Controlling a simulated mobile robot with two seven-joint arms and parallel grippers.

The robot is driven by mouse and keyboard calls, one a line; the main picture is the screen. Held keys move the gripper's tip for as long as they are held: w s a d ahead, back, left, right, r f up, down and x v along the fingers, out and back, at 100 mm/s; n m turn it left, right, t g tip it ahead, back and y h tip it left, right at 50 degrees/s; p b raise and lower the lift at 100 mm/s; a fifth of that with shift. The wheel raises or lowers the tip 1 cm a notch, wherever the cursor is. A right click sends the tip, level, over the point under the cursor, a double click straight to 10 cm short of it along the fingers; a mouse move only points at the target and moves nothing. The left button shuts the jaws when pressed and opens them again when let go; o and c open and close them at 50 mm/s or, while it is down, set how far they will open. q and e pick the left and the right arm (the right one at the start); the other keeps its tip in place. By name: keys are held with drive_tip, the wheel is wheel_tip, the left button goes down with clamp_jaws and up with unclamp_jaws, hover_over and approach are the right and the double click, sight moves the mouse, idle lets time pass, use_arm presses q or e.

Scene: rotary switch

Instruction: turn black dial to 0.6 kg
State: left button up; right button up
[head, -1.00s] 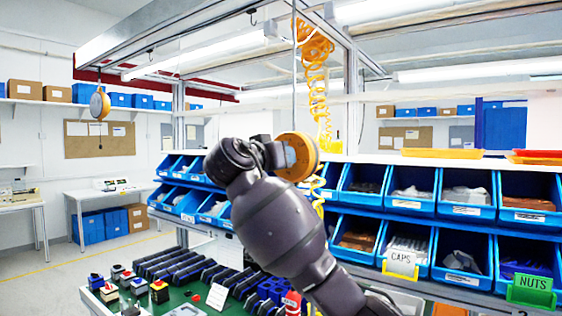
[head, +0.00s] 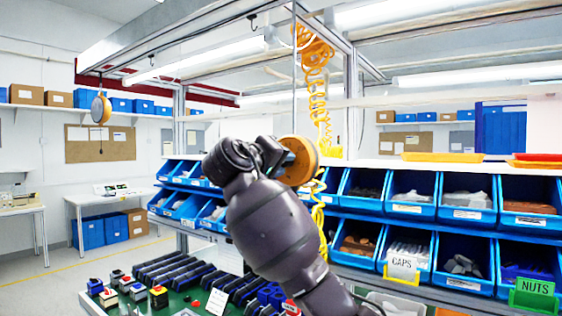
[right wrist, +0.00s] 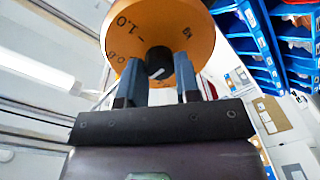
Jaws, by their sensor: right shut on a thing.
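The orange round balancer (head: 301,161) hangs among the frame rails in the head view, just beyond the end of my right arm. In the right wrist view the orange face (right wrist: 185,25) fills the top centre. My right gripper (right wrist: 160,80) is shut on the dial, one finger on each side. The exact dial setting is hard to read. My left gripper is not in view.
A second orange balancer (head: 101,108) hangs further left. A yellow coiled hose (head: 318,80) hangs just behind the held balancer. Rows of blue bins (head: 410,210) stand at the right. A green table (head: 180,303) with several switches and dark parts lies below.

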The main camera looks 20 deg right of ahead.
drive_tip(key=shift+n, duration=0.3)
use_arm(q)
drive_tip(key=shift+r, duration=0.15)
use_arm(e)
drive_tip(key=o, duration=0.9)
drive_tip(key=shift+a, duration=0.1)
use_arm(q)
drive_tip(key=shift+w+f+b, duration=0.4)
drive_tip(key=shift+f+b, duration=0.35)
drive_tip(key=shift+b, duration=0.45)
use_arm(e)
drive_tip(key=v, duration=1)
drive_tip(key=shift+s+a, duration=0.2)
drive_tip(key=shift+a, duration=0.1)
